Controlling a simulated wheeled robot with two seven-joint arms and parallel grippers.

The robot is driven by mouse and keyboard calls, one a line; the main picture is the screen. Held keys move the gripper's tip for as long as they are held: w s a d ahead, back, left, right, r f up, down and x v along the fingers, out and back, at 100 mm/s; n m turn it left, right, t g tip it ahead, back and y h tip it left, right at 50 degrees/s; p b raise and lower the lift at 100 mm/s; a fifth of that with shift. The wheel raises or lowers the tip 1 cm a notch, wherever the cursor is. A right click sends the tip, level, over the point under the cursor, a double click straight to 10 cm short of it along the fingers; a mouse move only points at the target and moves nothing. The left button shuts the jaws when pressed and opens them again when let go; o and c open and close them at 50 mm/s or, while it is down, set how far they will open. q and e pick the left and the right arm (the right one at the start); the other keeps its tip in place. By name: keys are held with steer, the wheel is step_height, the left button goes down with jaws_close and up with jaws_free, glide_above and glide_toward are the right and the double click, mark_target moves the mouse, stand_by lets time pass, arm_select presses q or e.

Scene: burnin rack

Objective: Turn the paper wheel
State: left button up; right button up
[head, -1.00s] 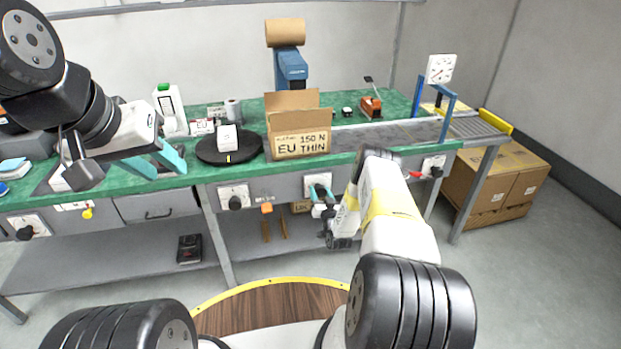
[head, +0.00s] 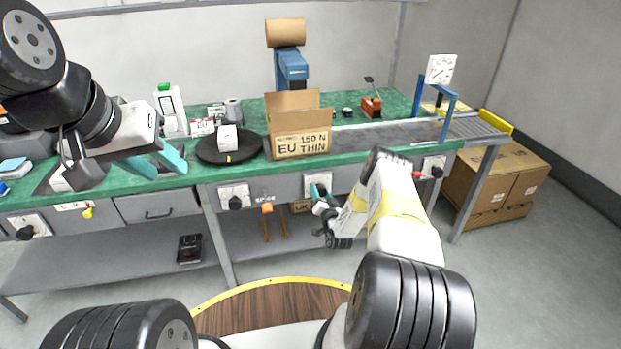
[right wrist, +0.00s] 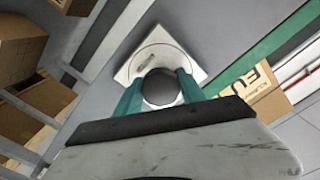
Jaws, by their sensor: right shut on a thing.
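The wheel is a dark round knob (right wrist: 160,87) on a white square plate (right wrist: 137,67), seen in the right wrist view. In the head view its plate (head: 325,178) is on the bench front, below the open carton. My right gripper (right wrist: 161,90) has its teal fingers on both sides of the knob, shut on it. In the head view my right gripper (head: 318,192) covers most of the knob. My left gripper (head: 157,163) is open and empty above the bench's front edge at left.
A black turntable (head: 210,157) holds a white box. Other knob plates (head: 234,196) line the bench front. Boxes (head: 500,180) stand at right.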

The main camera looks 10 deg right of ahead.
steer(key=o, duration=1.3)
steer(key=shift+o, duration=0.2)
steer(key=s, duration=0.7)
steer(key=shift+s+d, duration=0.15)
steer(key=shift+s, duration=0.25)
